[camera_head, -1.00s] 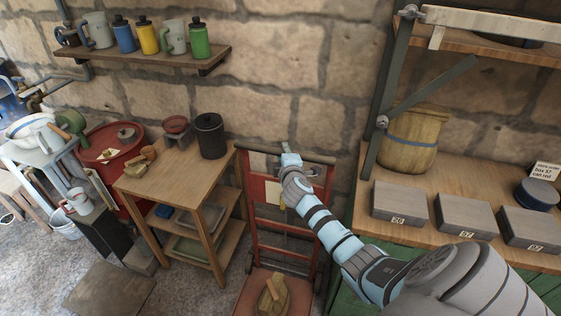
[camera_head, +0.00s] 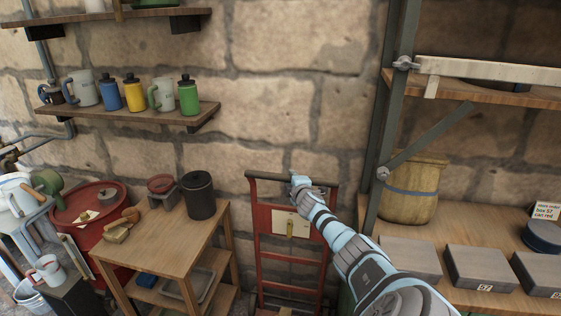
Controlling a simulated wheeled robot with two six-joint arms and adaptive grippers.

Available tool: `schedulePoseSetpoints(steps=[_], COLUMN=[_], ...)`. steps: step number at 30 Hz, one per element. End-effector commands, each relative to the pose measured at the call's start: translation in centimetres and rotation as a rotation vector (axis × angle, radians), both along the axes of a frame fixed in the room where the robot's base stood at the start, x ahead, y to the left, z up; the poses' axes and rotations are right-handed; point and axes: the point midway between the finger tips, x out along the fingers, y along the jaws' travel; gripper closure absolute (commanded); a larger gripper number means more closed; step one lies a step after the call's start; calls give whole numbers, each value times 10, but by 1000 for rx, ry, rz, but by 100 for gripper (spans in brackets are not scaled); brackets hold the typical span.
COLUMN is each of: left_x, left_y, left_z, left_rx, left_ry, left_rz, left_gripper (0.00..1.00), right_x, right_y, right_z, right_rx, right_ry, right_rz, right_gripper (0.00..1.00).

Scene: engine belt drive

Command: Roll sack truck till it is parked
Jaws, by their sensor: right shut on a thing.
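The sack truck (camera_head: 262,242) is a red upright frame with a dark bar handle across its top. It stands close to the stone wall, between the wooden table and the shelving unit. A pale plate hangs on its upper part. Its foot is cut off by the lower picture edge. My right gripper (camera_head: 298,182) is shut on the sack truck's handle, right of its middle. The arm hides the right part of the frame. My left gripper is not in view.
A wooden table (camera_head: 165,236) with a dark canister (camera_head: 199,194) stands just left of the sack truck. A red drum (camera_head: 92,206) is at far left. Mugs and bottles line a wall shelf (camera_head: 140,113).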

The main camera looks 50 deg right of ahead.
Motion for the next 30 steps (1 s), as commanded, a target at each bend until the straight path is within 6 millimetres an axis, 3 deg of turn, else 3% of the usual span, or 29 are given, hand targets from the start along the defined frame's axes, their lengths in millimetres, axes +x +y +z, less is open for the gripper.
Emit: schedulePoseSetpoints(steps=[9,10,13,23,30], left_x=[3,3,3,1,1], left_y=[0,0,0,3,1], left_z=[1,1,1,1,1], left_rx=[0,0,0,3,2], left_ry=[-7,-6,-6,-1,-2], left_rz=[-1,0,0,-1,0], left_gripper=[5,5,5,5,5], right_x=[-1,-1,-1,0,-19], right_y=[-5,-5,-4,-1,14], right_z=[7,7,7,4,9], right_rx=[-7,-8,-8,-5,-11], right_ry=[-6,-7,-6,-2,2], right_rz=[-5,-5,-4,-1,3], right_gripper=[100,74,58,57,57])
